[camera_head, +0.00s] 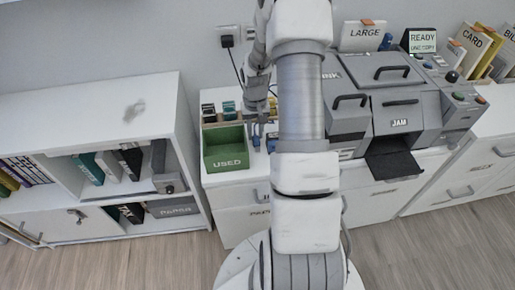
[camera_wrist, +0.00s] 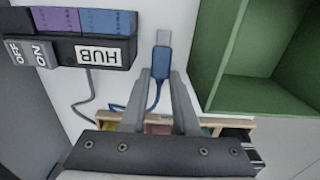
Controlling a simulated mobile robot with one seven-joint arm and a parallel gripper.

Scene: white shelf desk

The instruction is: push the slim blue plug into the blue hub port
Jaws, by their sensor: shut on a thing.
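The slim blue plug (camera_wrist: 161,63) is held between the two fingertips of my gripper (camera_wrist: 160,76) in the wrist view. Its metal tip points to the top of the picture, and its blue cable loops back to the left. The hub (camera_wrist: 85,40) is a dark block at the upper left, apart from the plug. Its top carries a purple section (camera_wrist: 55,20) and a blue section (camera_wrist: 108,22); the port openings cannot be made out. In the head view my gripper (camera_head: 256,134) is small beside the green bin, and my arm hides much of that area.
The green USED bin (camera_head: 225,162) stands just left of my gripper in the head view. A wooden-edged rack (camera_wrist: 235,122) lies behind the fingers in the wrist view. A grey printer (camera_head: 400,100) fills the desk to the right. White surface is bare around the plug tip.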

